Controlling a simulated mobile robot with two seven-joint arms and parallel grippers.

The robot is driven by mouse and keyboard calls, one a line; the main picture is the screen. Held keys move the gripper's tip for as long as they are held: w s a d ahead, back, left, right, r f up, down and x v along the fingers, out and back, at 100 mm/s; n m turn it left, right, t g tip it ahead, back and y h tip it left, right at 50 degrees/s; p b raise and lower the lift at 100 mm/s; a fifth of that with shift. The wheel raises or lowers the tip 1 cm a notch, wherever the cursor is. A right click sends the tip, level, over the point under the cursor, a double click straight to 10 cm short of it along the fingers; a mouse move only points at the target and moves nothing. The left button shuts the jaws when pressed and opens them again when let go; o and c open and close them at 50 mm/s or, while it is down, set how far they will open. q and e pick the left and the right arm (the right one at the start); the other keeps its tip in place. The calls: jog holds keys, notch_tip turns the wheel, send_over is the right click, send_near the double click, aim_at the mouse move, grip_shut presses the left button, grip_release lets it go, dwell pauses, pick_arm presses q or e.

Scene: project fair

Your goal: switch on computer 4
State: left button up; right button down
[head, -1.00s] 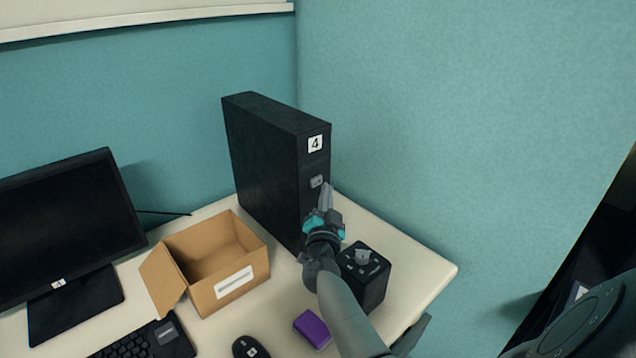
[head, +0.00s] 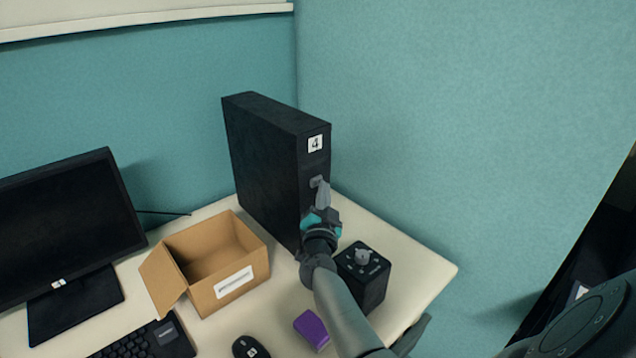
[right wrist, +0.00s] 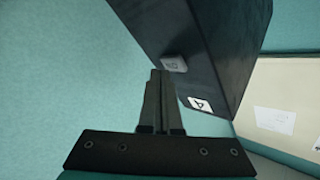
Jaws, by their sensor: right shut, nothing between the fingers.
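Computer 4 is a black upright tower (head: 270,160) on the desk, against the teal partition. Its front carries a white label with a 4 (head: 315,143) and, below that, a small grey button (head: 316,181). In the right wrist view the button (right wrist: 174,64) and the label (right wrist: 200,105) show on the dark tower front. My right gripper (head: 322,186) is shut and empty, its tips right at the button in the head view. In the right wrist view the fingertips (right wrist: 160,73) are just beside the button; I cannot tell if they touch. My left gripper is not in view.
A black box with a knob (head: 368,272) stands right of my right forearm. An open cardboard box (head: 236,290), a purple block (head: 311,329), a mouse (head: 250,348), a keyboard (head: 150,342) and a dark monitor (head: 65,225) are on the desk (head: 425,266).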

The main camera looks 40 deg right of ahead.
jog(key=shift+w, duration=0.4)
dwell(0.5)
jog(key=shift+s+p, duration=0.55)
jog(key=shift+s, duration=0.3)
jog(key=s+p, duration=0.3)
jog(key=s, duration=0.3)
jog(key=shift+d, duration=0.3)
